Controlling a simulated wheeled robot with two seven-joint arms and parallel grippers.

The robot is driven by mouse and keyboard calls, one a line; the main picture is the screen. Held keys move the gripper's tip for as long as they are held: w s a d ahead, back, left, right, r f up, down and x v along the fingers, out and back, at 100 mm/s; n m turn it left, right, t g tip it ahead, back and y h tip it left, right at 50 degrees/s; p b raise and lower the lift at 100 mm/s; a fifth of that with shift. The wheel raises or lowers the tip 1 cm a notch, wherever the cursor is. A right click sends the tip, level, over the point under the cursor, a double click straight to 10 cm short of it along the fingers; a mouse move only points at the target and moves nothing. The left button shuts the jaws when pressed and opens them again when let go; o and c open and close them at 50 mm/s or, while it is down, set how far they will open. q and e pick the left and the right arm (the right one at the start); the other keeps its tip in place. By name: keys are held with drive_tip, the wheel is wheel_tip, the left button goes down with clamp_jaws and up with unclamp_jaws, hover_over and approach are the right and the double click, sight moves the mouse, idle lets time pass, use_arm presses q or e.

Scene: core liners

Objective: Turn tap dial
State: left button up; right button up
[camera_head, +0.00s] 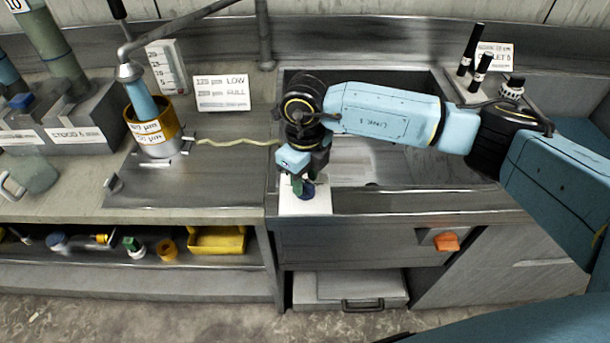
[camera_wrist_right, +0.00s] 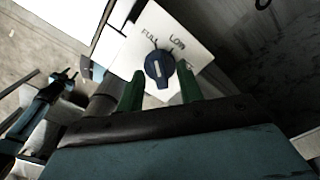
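The tap dial is a dark blue round knob with a white pointer line, seen in the right wrist view (camera_wrist_right: 160,67). It sits on a white plate (camera_wrist_right: 194,52) marked FULL and LOW. The pointer stands near upright in that view, closer to FULL. My right gripper (camera_wrist_right: 160,88) has its green fingers apart at either side of the dial's near edge; I cannot tell if they touch it. In the head view my right gripper (camera_head: 303,184) hangs over the white plate and partly hides the dial (camera_head: 308,191). My left gripper (camera_wrist_right: 67,75) shows small in the wrist view, fingertips apart and empty.
A steel sink (camera_head: 372,170) lies behind the plate. An orange knob (camera_head: 446,242) is on its front panel. A blue tube stands in a yellow-rimmed cup (camera_head: 157,140) on the left, with a pale hose (camera_head: 235,142) leading right.

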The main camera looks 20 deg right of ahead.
sight(305, 182)
wheel_tip(305, 182, up, 14)
drive_tip(key=shift+f, duration=0.25)
idle(0.3)
